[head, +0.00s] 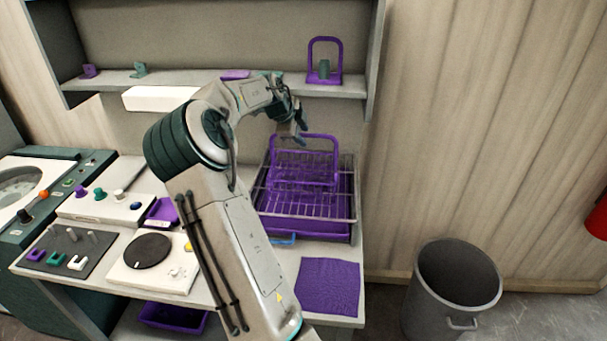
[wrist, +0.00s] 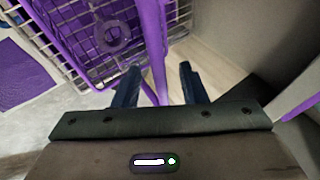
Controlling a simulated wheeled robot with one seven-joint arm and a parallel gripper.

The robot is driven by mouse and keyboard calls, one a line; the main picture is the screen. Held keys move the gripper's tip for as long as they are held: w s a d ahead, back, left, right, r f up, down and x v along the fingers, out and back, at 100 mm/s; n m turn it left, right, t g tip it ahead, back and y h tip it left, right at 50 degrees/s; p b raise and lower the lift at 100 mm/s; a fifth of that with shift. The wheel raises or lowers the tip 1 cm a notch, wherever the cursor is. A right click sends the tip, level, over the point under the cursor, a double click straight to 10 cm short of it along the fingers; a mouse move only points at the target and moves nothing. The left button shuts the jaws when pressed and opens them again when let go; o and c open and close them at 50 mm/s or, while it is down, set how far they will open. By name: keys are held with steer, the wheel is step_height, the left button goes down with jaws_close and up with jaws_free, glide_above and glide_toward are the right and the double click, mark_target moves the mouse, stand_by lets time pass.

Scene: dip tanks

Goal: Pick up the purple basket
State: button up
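The purple basket (head: 304,172) stands in a wire rack on the counter, its arched handle (head: 306,136) upright. In the wrist view a purple bar (wrist: 154,50), seemingly that handle, runs down between my two fingers. My gripper (head: 301,128) is just above the handle's top in the head view. In the wrist view my gripper (wrist: 160,88) is open, with a clear gap between each finger and the bar. The lower part of the basket is partly hidden by the rack wires.
The wire rack (head: 345,218) sits in a purple tray. A shelf above holds a purple stand with an arch (head: 325,42). A purple mat (head: 329,287) lies at the front right. A grey bin (head: 458,285) stands right of the counter. The wall is close behind.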

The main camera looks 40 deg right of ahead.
steer(key=shift+x, duration=0.8)
jaws_close()
steer(key=shift+r, duration=0.15)
stand_by(0.6)
